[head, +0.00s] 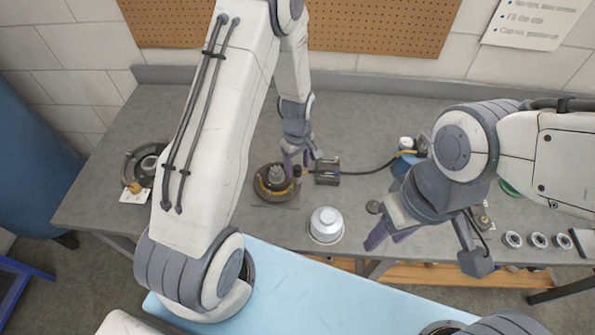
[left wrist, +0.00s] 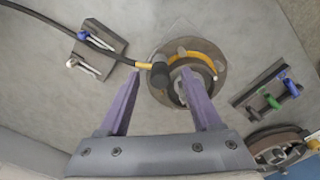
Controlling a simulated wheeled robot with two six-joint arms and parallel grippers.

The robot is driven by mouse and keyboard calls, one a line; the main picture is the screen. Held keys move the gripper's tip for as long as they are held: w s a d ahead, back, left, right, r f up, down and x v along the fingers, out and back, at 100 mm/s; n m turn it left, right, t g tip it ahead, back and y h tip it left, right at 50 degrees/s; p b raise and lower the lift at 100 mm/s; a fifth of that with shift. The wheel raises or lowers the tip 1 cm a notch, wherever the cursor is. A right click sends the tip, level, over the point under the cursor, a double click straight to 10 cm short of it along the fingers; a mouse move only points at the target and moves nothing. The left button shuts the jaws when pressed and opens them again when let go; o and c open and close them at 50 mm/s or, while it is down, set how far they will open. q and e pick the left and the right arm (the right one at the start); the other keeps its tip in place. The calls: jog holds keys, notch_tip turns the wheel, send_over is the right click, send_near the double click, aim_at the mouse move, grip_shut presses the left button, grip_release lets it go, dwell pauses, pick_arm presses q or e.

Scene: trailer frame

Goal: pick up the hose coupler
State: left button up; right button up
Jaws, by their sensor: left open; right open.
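The hose coupler (left wrist: 158,75), dark with a yellow band, is at the end of a black hose in the left wrist view. It rests over the edge of a round metal fitting with a yellow arc (left wrist: 203,62). In the head view the coupler (head: 297,171) is partly hidden by my left gripper (head: 298,158). My left gripper is open above it, its purple fingers (left wrist: 149,76) showing on either side of the coupler. I cannot tell how much height separates them. My right gripper (head: 390,236) is open and empty near the bench's front edge.
A small clamp block (head: 327,171) stands beside the coupler under the hose (head: 370,171). A silver-white domed cup (head: 325,224) stands in front. A rack with green and blue pieces (left wrist: 270,90) is right in the wrist view. Another round fitting (head: 143,165) is at left.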

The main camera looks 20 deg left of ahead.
pick_arm(q)
jog(key=shift+f, duration=0.7)
grip_shut()
jog(key=shift+r+b, duration=0.35)
jog(key=shift+r, duration=0.45)
notch_tip(320, 180, up, 2)
jog(key=shift+w+r+b, duration=0.1)
jog(key=shift+r+b, duration=0.1)
jog(key=shift+b, duration=0.35)
jog(key=w+d+r, duration=0.4)
jog(key=d+r, duration=0.6)
jog(key=d, duration=0.1)
jog(key=shift+r, duration=0.2)
